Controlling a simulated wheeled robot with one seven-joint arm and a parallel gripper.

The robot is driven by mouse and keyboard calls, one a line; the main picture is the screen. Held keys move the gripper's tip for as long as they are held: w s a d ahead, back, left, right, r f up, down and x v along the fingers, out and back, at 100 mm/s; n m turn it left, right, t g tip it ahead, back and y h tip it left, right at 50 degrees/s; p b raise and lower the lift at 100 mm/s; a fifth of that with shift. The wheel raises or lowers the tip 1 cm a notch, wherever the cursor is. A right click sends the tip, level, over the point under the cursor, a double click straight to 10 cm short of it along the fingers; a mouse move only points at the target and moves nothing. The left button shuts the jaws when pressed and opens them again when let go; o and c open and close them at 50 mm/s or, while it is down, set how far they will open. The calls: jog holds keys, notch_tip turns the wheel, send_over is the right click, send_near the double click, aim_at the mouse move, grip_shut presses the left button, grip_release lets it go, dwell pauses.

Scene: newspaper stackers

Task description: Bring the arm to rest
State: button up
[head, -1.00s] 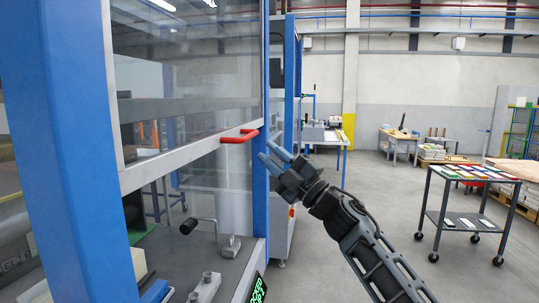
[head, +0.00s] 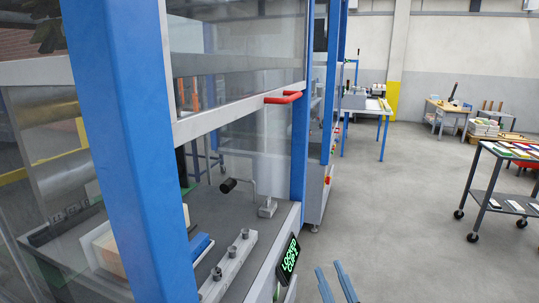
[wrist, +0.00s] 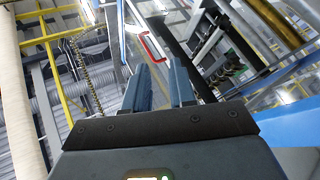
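My gripper (head: 336,286) shows only as two blue-grey fingertips at the bottom edge of the head view, right of the machine. The rest of my arm is out of that view. In the wrist view, my gripper (wrist: 163,85) has its two fingers apart with nothing between them. The red handle (head: 283,97) is on the grey frame bar of the machine's clear panel. The handle also shows in the wrist view (wrist: 145,50), beyond the fingers, and the gripper is clear of it.
The machine's blue post (head: 118,150) stands close at left. A black display (head: 287,260) with green lettering is at its lower front corner. A black-knobbed crank (head: 229,186) is inside. A cart (head: 497,190) stands at right. The floor (head: 400,215) between is clear.

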jog(key=s+d+f+m+g+h, duration=0.2)
jog(key=s+f, duration=0.1)
jog(key=s, duration=0.7)
jog(key=s+d+f+m+g+h, duration=0.1)
jog(key=s+d+f+m+h, duration=0.15)
jog(key=s, duration=0.75)
jog(key=s+d+f+m+g+h, duration=0.2)
jog(key=s+d+m, duration=0.1)
jog(key=s, duration=0.7)
jog(key=s+d+r+g, duration=0.2)
jog(key=s+d+r, duration=0.1)
jog(key=s, duration=0.6)
jog(key=shift+s+r+g, duration=0.15)
jog(key=shift+s+g, duration=0.15)
jog(key=shift+s, duration=0.05)
